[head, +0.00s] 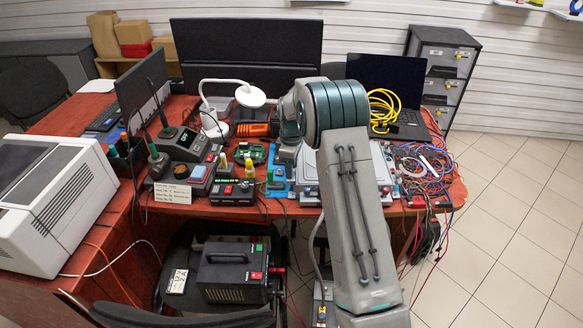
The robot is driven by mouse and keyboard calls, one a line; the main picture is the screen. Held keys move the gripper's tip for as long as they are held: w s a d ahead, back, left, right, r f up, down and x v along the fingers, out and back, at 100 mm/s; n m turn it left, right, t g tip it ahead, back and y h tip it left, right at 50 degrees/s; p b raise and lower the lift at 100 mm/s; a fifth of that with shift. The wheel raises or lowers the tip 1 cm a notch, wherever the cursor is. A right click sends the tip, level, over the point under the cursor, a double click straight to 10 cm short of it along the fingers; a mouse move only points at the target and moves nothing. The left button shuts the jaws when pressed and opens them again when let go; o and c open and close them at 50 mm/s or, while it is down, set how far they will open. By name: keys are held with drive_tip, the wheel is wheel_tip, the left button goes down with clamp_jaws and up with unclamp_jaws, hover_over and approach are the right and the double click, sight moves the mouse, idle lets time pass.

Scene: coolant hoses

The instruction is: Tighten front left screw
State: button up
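My arm rises across the middle of the head view and bends over the red workbench (262,211). Its far end reaches down behind its own large joint, among the equipment on the bench, and I cannot make out my gripper's fingers. A grey metal unit (309,190) sits on the bench partly behind my arm, with more of it showing to the right of the arm. Small fittings show on its edges. I cannot pick out the front left screw; it is hidden or too small to tell.
A blue fixture (277,181), a green circuit board (251,153) and black control boxes (233,192) crowd the bench left of my arm. A white lamp (250,96) stands behind. A laptop (388,85), yellow cable (382,108) and tangled wires (424,166) lie right. The floor at right is clear.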

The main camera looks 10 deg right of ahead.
drive_tip(key=shift+f, duration=0.45)
drive_tip(key=shift+c, duration=0.3)
